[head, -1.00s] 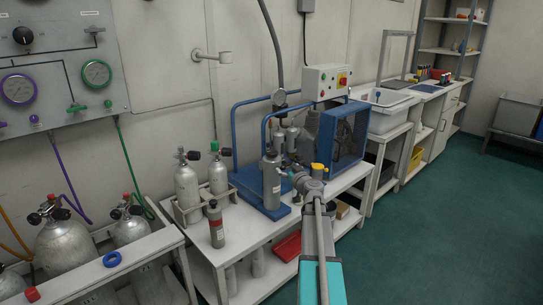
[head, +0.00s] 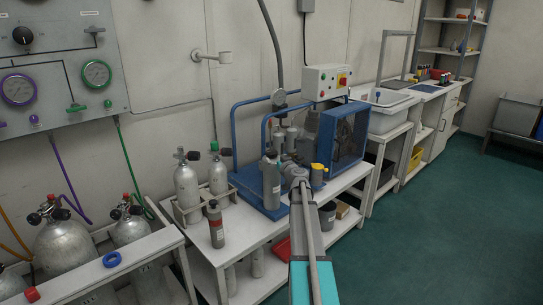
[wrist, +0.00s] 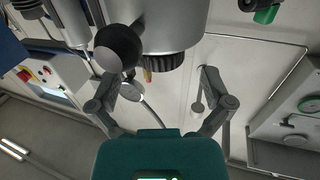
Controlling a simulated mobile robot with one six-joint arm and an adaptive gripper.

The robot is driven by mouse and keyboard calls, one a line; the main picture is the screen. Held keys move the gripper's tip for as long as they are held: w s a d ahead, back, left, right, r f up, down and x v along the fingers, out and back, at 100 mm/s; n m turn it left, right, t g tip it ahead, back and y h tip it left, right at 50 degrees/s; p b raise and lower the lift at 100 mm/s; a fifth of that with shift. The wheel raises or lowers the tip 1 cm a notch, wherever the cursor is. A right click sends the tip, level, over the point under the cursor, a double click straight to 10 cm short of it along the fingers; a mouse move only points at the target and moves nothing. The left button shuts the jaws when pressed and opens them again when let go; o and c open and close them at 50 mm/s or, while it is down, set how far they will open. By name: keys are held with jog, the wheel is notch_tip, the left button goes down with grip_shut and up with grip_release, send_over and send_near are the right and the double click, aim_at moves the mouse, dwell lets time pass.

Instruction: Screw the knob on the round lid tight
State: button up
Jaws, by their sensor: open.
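In the wrist view a large silver cylinder (wrist: 182,22) fills the top middle. A black ribbed knob (wrist: 164,62) shows at its lower edge, and a round black ball-like knob (wrist: 118,47) overlaps its left side. I cannot tell which one is on the round lid, or how tight it is. My gripper (wrist: 158,82) is open and empty, its fingers spread wide to either side below the ribbed knob and apart from it. In the head view my arm ends by the grey cylinder (head: 271,184) on the bench; my fingers are not clear there.
The blue-framed compressor (head: 345,140) stands right behind my arm. A yellow-topped object (head: 318,170) is close on the arm's right. Two cylinders in a rack (head: 187,186) and a smaller grey cylinder (head: 216,226) stand to the left. The green floor (head: 430,230) at right is clear.

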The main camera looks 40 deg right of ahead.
aim_at(268, 156)
jog(key=shift+x, duration=2.25)
jog(key=shift+a, duration=0.1)
jog(key=c, duration=1.1)
jog(key=shift+o, duration=0.2)
jog(key=shift+m+h, duration=0.3)
jog(key=shift+h, duration=0.2)
jog(key=m+g+h, duration=0.2)
jog(key=m+h, duration=0.1)
jog(key=h, duration=0.1)
jog(key=m+g+h, duration=0.2)
jog(key=h, duration=0.1)
jog(key=shift+w+m+g+h, duration=0.15)
jog(key=shift+m+g+h, duration=0.25)
jog(key=m+g+h, duration=0.3)
jog(key=g, duration=0.1)
jog(key=shift+w+m+g, duration=0.1)
jog(key=shift+m+g, duration=0.2)
jog(key=shift+m+g+h, duration=0.8)
jog(key=shift+m+g, duration=0.3)
jog(key=shift+g, duration=0.5)
